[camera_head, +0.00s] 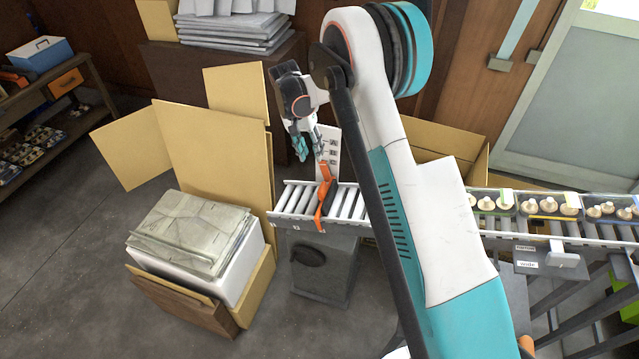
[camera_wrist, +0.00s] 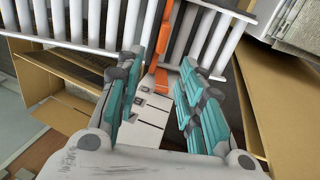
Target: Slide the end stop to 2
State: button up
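The orange end stop (camera_head: 323,197) lies across the rollers near the left end of the conveyor and bends down over its front rail. It also shows in the wrist view as an orange strip (camera_wrist: 160,48) beyond my fingertips. My gripper (camera_head: 310,150) hangs above and behind the stop, in front of the white lettered plate (camera_head: 328,150). In the wrist view my gripper (camera_wrist: 162,64) is open, its teal fingers apart with nothing held. A small dark mark shows on the front rail (camera_head: 296,228), left of the stop; I cannot read it surely.
The roller conveyor (camera_head: 288,224) runs right, partly hidden by my arm. Several mushroom trays (camera_head: 551,214) stand on its right part. Open cardboard boxes (camera_head: 215,150) stand left and behind. A wrapped stack (camera_head: 190,235) is at front left. Rollers beside the stop are clear.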

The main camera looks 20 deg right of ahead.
aim_at(321, 187)
jog(key=b+x, duration=0.2)
jog(key=x, duration=0.6)
jog(key=b+x, duration=0.2)
jog(key=x, duration=0.6)
jog(key=shift+w+a+f, duration=0.15)
jog(key=shift+a, duration=0.05)
grip_shut()
